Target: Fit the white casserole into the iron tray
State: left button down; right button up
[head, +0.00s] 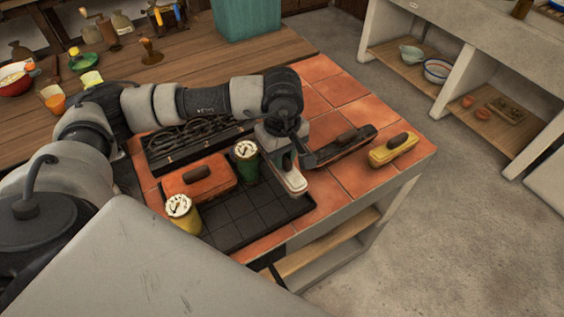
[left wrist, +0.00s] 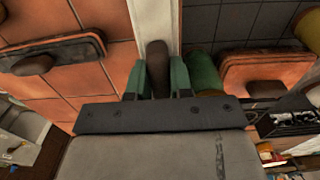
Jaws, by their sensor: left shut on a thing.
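The white casserole (head: 293,183) is a narrow white block with a brown knob. My left gripper (head: 284,158) is shut on that knob, which shows between its green fingers (left wrist: 157,80) in the left wrist view. The white casserole (left wrist: 155,20) lies along the right border of the black, grid-marked iron tray (head: 255,217); I cannot tell whether it touches down. The tray also holds an orange casserole (head: 192,184), a green canister (head: 245,170) and a yellow canister (head: 186,218). The wrist partly hides the white casserole in the head view. My right gripper is not in view.
A black casserole (head: 335,150) and a yellow casserole (head: 385,155) stand on the orange tiles to the right. A black iron grate (head: 165,155) lies behind the tray. The tray's front middle is bare. The counter's right edge drops to the floor.

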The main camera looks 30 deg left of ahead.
pick_arm(q)
notch_tip(320, 180, down, 4)
jog(key=shift+r+p, duration=0.1)
jog(key=shift+p, duration=0.3)
jog(key=shift+f, duration=0.25)
jog(key=c, duration=1)
grip_release()
jog(key=shift+r, duration=0.15)
